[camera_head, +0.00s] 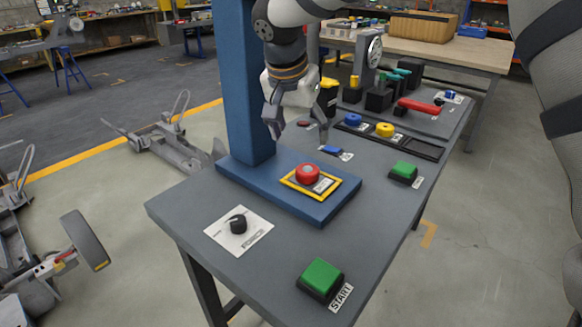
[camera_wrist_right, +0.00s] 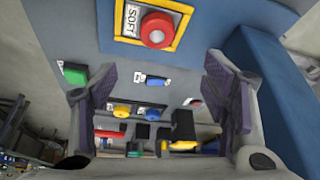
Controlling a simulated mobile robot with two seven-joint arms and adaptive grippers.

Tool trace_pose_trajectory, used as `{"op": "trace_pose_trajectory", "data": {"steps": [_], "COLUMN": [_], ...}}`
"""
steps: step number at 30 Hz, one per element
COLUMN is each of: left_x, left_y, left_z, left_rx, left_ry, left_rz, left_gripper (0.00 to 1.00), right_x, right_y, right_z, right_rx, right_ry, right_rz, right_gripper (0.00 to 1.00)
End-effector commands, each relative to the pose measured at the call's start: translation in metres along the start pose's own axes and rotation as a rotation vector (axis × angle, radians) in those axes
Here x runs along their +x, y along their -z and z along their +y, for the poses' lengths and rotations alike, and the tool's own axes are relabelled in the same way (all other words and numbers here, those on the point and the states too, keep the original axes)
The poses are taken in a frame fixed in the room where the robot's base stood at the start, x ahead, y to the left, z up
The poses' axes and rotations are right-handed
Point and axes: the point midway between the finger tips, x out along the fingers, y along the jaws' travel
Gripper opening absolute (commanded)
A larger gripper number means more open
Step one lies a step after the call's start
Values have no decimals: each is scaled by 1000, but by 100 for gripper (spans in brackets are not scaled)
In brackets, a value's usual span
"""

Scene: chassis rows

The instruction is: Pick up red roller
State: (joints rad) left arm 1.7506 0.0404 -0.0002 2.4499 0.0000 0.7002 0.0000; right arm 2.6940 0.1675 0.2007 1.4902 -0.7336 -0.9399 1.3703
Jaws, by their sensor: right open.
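My right gripper (camera_head: 297,128) hangs fingers down beside the blue post, above the far side of the grey table (camera_head: 185,205). It is open and empty, its fingers wide apart in the right wrist view (camera_wrist_right: 158,65). A long red bar-like piece (camera_head: 418,106) lies at the table's far end; it also shows in the wrist view (camera_wrist_right: 108,133). A small dark red piece (camera_head: 304,123) shows between the fingers in the head view and near one finger in the wrist view (camera_wrist_right: 193,102). I cannot tell which is the roller. My left gripper is not in view.
A red button (camera_head: 308,172) sits on a blue base (camera_head: 330,207) with a blue post (camera_head: 245,90). Green buttons (camera_head: 322,276) (camera_head: 403,171), a black knob (camera_head: 238,223), a blue switch (camera_head: 331,150) and a black tray (camera_head: 425,150) are on the table.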

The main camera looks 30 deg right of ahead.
Motion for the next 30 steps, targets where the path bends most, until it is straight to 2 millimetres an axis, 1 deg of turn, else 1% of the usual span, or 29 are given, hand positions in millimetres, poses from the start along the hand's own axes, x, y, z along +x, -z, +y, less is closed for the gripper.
{"op": "trace_pose_trajectory", "data": {"steps": [1, 3, 6, 11, 16, 19, 26, 27, 29, 30], "left_x": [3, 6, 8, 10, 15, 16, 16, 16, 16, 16], "left_y": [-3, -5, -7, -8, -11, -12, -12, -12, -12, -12], "left_z": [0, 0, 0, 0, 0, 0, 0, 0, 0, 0], "left_rx": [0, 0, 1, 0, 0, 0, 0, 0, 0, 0], "left_ry": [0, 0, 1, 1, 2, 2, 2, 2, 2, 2], "left_rz": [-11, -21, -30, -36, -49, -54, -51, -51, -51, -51], "left_gripper": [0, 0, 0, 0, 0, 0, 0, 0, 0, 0], "right_x": [15, 33, 54, 73, 106, 117, 116, 116, 116, 116], "right_y": [-3, -4, -4, -5, -11, -10, -9, -9, -9, -9], "right_z": [1, 1, 1, 0, -2, -2, -2, -2, -2, -2], "right_rx": [-2, -3, -3, -3, -2, -2, -2, -2, -2, -2], "right_ry": [-7, -9, -9, -5, -6, -4, -1, -1, -1, -1], "right_rz": [-9, -11, -11, -9, -9, -7, -3, -3, -3, -3], "right_gripper": [68, 68, 68, 68, 68, 68, 68, 59, 46, 37]}}
